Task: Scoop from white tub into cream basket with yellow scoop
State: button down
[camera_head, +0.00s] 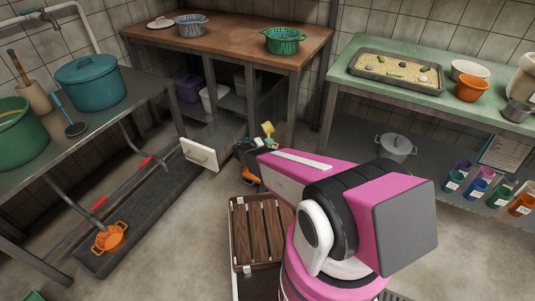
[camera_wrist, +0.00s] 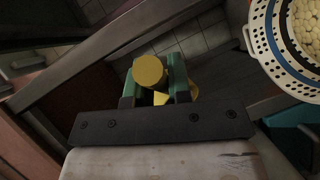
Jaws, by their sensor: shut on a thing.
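My gripper (camera_wrist: 154,92) is shut on the yellow scoop (camera_wrist: 150,70), whose round yellow end shows between the green fingers in the wrist view. In the head view, a small yellow part of the scoop (camera_head: 267,129) rises beyond my pink arm, in front of the brown table. A pale basket (camera_wrist: 262,45) with dark holes and pale beans inside is cut off at the upper right of the wrist view, apart from the scoop. A white tub (camera_head: 214,97) stands on the shelf under the brown table. Whether the scoop holds beans cannot be told.
A cream drawer front (camera_head: 200,154) juts out left of my gripper. A tray of beans (camera_head: 396,71) sits on the green table. A wooden slatted crate (camera_head: 254,230) stands below my arm.

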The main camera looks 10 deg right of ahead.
jog(key=d+f+m+g+y, duration=0.1)
jog(key=d+g+y, duration=0.1)
jog(key=y, duration=0.8)
jog(key=s+d+f+m+g+y, duration=0.1)
jog(key=d+f+m+g+y, duration=0.1)
jog(key=y, duration=0.8)
jog(key=shift+d+g, duration=0.7)
jog(key=shift+g, duration=0.2)
